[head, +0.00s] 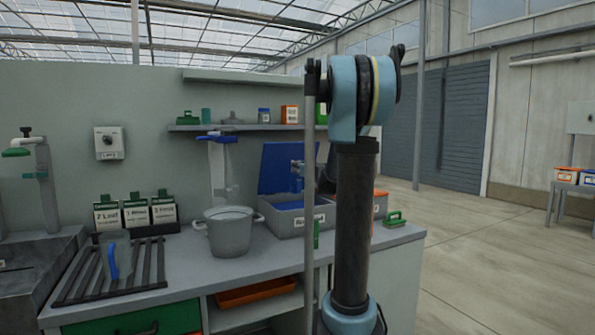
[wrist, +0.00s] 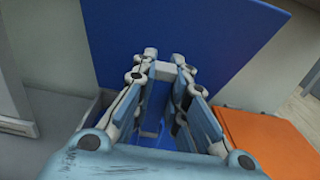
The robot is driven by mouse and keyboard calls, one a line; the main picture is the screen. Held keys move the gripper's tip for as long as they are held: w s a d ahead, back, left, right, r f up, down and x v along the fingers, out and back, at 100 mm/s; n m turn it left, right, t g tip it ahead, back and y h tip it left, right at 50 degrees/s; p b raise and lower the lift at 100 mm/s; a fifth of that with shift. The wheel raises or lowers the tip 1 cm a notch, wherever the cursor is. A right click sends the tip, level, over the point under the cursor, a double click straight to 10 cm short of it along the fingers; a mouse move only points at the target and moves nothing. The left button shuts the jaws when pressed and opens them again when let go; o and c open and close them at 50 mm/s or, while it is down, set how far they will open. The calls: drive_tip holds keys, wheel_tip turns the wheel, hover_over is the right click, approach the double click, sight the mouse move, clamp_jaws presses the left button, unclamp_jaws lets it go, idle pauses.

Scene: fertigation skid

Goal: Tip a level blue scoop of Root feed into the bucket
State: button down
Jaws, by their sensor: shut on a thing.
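The grey feed bin (head: 272,224) stands on the bench with its blue lid (head: 276,166) raised. Its label is partly hidden by my arm, and only the start of a word shows. My gripper (head: 297,172) is over the bin, closed on what appears to be the blue scoop. In the wrist view my gripper (wrist: 163,72) points into the bin in front of the upright lid (wrist: 190,45). Its fingers hide most of the scoop, so its fill cannot be seen. The pale grey bucket (head: 229,236) stands just left of the bin, upright, its inside mostly hidden.
An orange-lidded bin (wrist: 270,142) stands right of the blue-lidded one. A blue-topped tap or dispenser (head: 218,160) rises behind the bucket. A shelf (head: 240,127) runs above.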

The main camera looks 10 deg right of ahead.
drive_tip(key=shift+w, duration=0.1)
drive_tip(key=shift+w+d+f+m+g, duration=1.45)
drive_tip(key=shift+w+m+g, duration=0.45)
drive_tip(key=shift+w+g, duration=0.6)
wheel_tip(320, 180, down, 10)
drive_tip(key=shift+w+r, duration=0.2)
drive_tip(key=shift+s+a+t, duration=0.1)
drive_tip(key=shift+t, duration=0.2)
